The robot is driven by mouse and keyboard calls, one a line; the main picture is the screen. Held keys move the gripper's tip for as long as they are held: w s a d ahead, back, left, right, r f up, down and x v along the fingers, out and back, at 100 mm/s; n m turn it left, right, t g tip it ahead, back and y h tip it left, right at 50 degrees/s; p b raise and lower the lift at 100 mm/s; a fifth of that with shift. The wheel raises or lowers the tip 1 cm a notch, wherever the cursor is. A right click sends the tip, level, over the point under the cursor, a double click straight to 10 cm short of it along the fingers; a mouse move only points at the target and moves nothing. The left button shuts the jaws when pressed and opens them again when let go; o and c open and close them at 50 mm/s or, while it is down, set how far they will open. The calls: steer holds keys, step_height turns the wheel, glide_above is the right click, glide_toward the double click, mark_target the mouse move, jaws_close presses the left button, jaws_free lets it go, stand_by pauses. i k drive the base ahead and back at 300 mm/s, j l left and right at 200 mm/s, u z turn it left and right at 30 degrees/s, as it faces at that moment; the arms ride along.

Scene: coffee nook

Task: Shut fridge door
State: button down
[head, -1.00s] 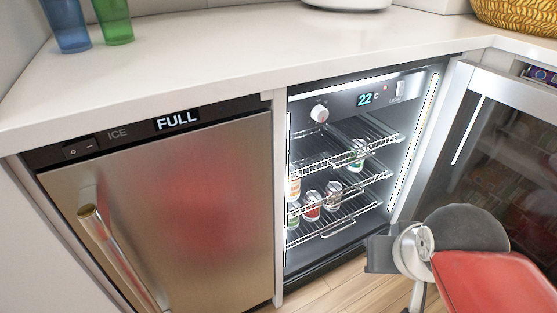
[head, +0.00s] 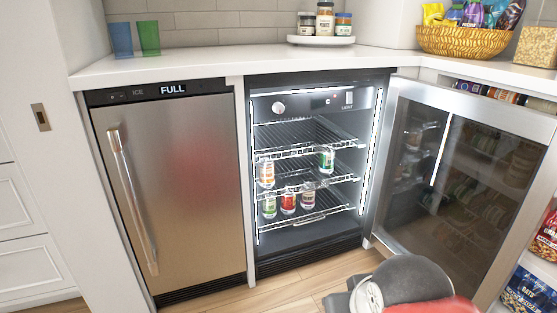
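The fridge (head: 312,245) stands under the counter, its lit inside showing wire shelves with several cans (head: 288,202). Its glass door (head: 470,165) with a steel frame is hinged on the right side and stands wide open, swung out to the right. Part of my arm (head: 400,285), grey and red, shows at the bottom, in front of the door's lower part in the picture. I cannot tell whether it touches the door. My gripper's fingers are not in view.
A steel ice maker (head: 175,190) with a long handle stands shut left of the fridge. The white counter (head: 230,68) holds two cups, a jar tray and a snack basket (head: 468,40). Snack bags (head: 527,290) are at the right behind the door. Wood floor (head: 290,293) is clear in front.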

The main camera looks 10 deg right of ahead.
mark_target(464, 182)
steer(key=k+l+u, duration=0.1)
steer(key=l, duration=0.35)
steer(key=l+u, duration=0.1)
steer(key=l, duration=0.3)
steer(key=k+l+u, duration=0.15)
steer(key=l, duration=0.25)
steer(key=k+l+u, duration=0.15)
steer(key=l, duration=0.45)
steer(key=i+j+z, duration=0.25)
steer(key=i+j, duration=0.2)
